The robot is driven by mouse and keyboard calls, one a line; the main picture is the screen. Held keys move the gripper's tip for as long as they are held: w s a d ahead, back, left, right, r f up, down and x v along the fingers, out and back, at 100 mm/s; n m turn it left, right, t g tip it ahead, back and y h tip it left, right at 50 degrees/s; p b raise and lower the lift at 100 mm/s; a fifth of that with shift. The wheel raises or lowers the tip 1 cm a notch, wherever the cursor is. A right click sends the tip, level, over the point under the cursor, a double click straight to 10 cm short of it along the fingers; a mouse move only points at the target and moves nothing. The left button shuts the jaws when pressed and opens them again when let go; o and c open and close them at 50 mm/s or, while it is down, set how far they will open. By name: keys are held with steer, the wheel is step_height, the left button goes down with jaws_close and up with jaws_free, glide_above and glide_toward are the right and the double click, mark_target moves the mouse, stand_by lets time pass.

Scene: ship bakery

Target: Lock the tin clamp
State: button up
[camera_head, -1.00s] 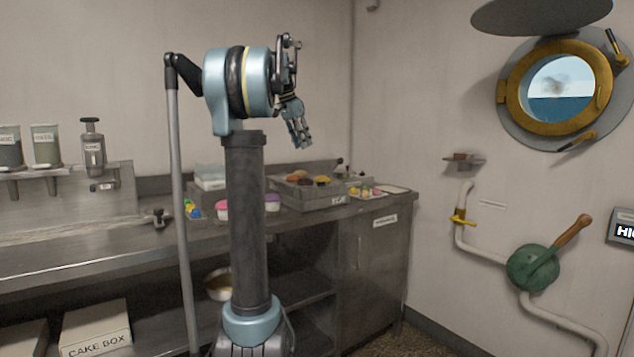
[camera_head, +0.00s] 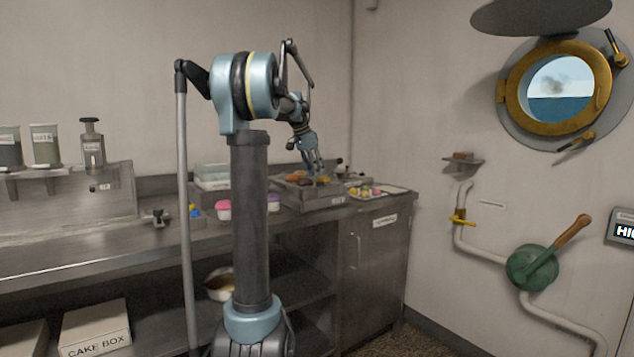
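My gripper (camera_head: 316,168) hangs from the arm, fingers pointing down, in front of or over the metal tray of pastries (camera_head: 318,202) on the counter. The fingers are small, and I cannot tell how far apart they are. A small dark clamp-like fitting (camera_head: 158,217) sits on the counter at the left, well away from my gripper. Another small dark-knobbed metal fitting (camera_head: 345,172) stands behind the pastry tray, just right of my gripper. I cannot tell which of these is the tin clamp, or whether either is locked.
Pink-topped tubs (camera_head: 223,208) and a pale box (camera_head: 212,178) stand left of the tray, partly behind my arm. A flat tray of small sweets (camera_head: 385,191) lies right of it. Jars (camera_head: 45,146) stand on the left shelf. A green lever valve (camera_head: 530,268) is on the right wall.

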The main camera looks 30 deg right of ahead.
mark_target(321, 184)
steer(key=shift+x, duration=2.2)
jaws_close()
